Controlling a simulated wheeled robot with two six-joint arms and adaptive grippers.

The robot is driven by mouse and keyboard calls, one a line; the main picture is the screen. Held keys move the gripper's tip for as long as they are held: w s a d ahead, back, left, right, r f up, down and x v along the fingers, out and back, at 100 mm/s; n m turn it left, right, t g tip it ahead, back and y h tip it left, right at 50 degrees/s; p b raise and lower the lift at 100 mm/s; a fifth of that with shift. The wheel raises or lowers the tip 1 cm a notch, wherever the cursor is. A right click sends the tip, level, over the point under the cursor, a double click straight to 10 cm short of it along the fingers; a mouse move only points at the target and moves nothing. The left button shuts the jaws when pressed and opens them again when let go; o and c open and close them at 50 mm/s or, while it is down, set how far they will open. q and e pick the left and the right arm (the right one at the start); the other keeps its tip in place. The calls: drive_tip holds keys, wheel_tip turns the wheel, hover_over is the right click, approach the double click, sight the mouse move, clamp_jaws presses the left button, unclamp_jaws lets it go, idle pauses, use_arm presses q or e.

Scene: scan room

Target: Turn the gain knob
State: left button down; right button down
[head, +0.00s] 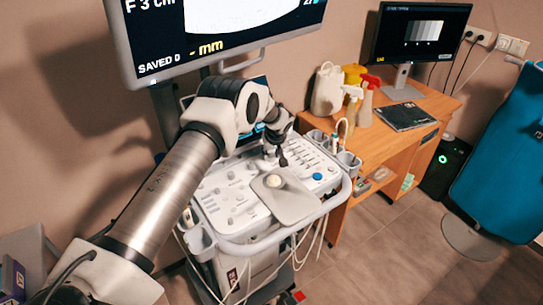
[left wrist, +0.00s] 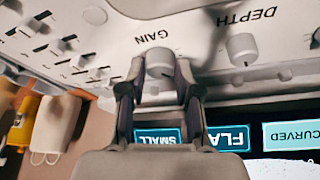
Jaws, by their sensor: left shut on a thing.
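The gain knob (left wrist: 159,62) is a pale grey round knob below the word GAIN, which appears upside down in the left wrist view. My left gripper (left wrist: 160,72) is shut on this knob, one dark finger on each side of it. In the head view my left gripper (head: 277,155) reaches down to the back part of the ultrasound console (head: 235,205), and the knob itself is hidden there by the gripper and arm. My right gripper is in neither view.
A similar depth knob (left wrist: 242,48) stands close beside the gain knob. A touch screen (left wrist: 230,137) lies just beyond the panel. A large monitor (head: 160,65) hangs above the console. A wooden desk (head: 385,135) with bottles stands to the right, with a blue chair (head: 500,165) beyond.

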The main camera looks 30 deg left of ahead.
use_arm(q)
drive_tip(key=shift+f+n+g+b, duration=0.2)
drive_tip(key=shift+n+g+b, duration=0.1)
drive_tip(key=shift+n+b, duration=0.45)
drive_tip(key=c, duration=1)
unclamp_jaws()
drive_tip(key=shift+o, duration=1)
drive_tip(key=shift+w+a+f, duration=0.2)
drive_tip(key=v, duration=1.2)
drive_tip(key=shift+d, duration=0.15)
